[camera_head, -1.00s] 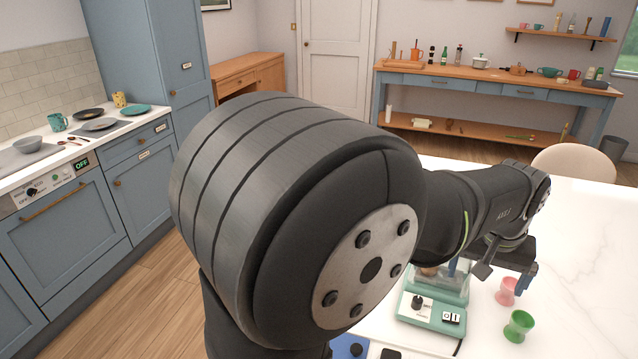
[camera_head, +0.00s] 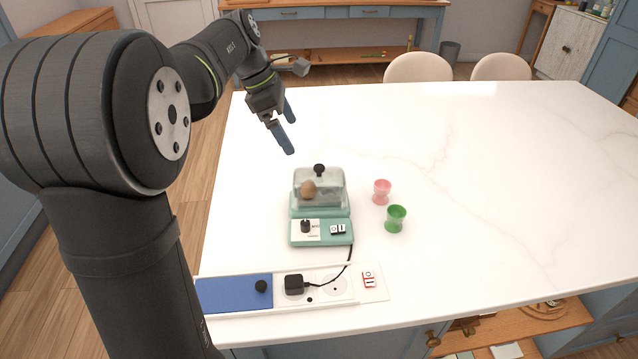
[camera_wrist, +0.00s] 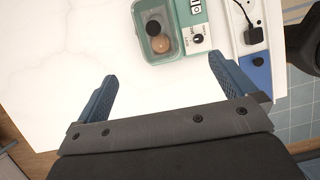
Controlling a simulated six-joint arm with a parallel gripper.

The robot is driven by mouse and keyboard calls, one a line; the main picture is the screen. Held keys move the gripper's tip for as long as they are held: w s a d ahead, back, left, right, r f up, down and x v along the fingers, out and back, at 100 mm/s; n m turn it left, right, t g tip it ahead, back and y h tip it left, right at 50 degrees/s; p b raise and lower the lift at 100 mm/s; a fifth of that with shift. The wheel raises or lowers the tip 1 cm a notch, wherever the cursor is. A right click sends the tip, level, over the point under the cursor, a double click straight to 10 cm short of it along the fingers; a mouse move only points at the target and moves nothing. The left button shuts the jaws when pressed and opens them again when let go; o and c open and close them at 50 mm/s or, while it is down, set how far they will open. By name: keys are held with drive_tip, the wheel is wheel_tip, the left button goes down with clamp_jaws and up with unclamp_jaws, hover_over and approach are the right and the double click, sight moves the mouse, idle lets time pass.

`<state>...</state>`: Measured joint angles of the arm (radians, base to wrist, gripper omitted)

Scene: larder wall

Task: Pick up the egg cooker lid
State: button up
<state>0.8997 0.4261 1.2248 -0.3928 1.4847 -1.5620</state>
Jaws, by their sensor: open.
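The egg cooker (camera_head: 320,212) is a mint-green appliance on the white table. Its clear lid (camera_head: 321,181) with a black knob (camera_head: 319,169) sits on top, and a brown egg (camera_head: 308,190) shows through it. My gripper (camera_head: 289,136) is above the table, behind and left of the lid in the head view, apart from it, with its blue fingers spread and empty. In the wrist view the blue fingers (camera_wrist: 163,88) are wide apart, and the lid (camera_wrist: 170,22) with its black knob (camera_wrist: 153,28) lies beyond them near the top edge.
A pink egg cup (camera_head: 381,192) and a green egg cup (camera_head: 395,219) stand right of the cooker. In front is a power strip with a black plug (camera_head: 294,284), a cord and a blue panel (camera_head: 233,294). The white table (camera_head: 500,180) is clear to the right.

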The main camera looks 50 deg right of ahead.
sight(315, 172)
drive_tip(key=x, duration=1.2)
drive_tip(key=shift+d, duration=0.1)
drive_tip(key=x, duration=0.5)
drive_tip(key=shift+d, duration=0.4)
drive_tip(key=c, duration=1)
drive_tip(key=shift+c, duration=0.3)
drive_tip(key=shift+r, duration=0.15)
